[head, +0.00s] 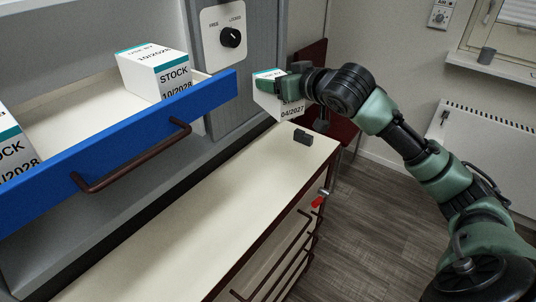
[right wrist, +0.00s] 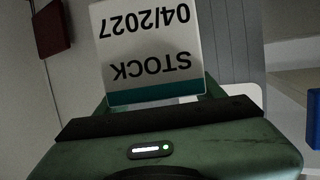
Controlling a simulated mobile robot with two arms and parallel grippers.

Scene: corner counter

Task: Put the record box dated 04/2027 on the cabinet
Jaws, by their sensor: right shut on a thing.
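The white record box dated 04/2027 (head: 266,101), with a teal stripe, is held by my right gripper (head: 291,88) near the far end of the cabinet. My right gripper is shut on it. In the right wrist view the box (right wrist: 150,50) shows its STOCK 04/2027 label upside down. The low cabinet (head: 215,195) has a cream top and dark-handled drawers in its front. The box's lower edge is near the top's far edge; I cannot tell whether they touch. My left gripper is not in view.
A blue-fronted drawer (head: 130,152) stands open at left, holding boxes dated 10/2028 (head: 158,72). A small black object (head: 303,137) lies on the cabinet's far end. A panel with a black knob (head: 230,37) is behind. Most of the cabinet top is clear.

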